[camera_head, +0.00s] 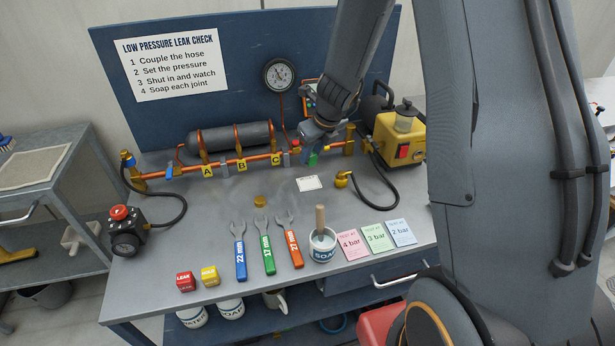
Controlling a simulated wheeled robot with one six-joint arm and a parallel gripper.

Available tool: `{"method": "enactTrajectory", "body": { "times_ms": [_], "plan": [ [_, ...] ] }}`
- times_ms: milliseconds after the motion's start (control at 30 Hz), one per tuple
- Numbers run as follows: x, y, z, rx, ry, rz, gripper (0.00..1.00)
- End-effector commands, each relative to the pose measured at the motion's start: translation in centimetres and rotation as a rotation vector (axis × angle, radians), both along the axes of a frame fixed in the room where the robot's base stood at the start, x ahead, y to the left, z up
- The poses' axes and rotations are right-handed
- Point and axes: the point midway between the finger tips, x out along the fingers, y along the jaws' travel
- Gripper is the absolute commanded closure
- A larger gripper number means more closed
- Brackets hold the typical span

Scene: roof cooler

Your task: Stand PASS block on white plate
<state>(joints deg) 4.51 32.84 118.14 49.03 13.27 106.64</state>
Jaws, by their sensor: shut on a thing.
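My gripper (314,150) is in front of the pipe run, at the back middle of the bench. It is shut on a small green block (313,159), mostly hidden by the fingers, so no lettering shows on it. By its colour it appears to be the PASS block. The white plate (309,184) lies flat on the bench just in front of and below the gripper. The plate looks empty. The block appears to be held above the bench and behind the plate, though its exact height is hard to tell.
The copper pipe with tags A, B, C (242,163) runs behind. A yellow pump (402,138) and black hose (378,196) stand right; a brass cap (260,201) lies left. Wrenches (268,246), soap pot (322,245), cards (376,238), LEAK (185,282) and yellow (209,276) blocks are in front.

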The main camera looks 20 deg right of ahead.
Motion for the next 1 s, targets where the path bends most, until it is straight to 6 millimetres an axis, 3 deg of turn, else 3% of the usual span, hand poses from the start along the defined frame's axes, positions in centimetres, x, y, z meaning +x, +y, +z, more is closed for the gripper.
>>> {"method": "enactTrajectory", "body": {
  "times_ms": [100,600,1000],
  "plan": [
    [0.1,0.2,-2.5,0.0,0.001,0.001,0.99],
    [0.1,0.0,-7.6,0.0,0.001,0.0,0.99],
    [0.0,-0.1,-7.9,-0.001,0.0,0.0,0.99]
  ]
}}
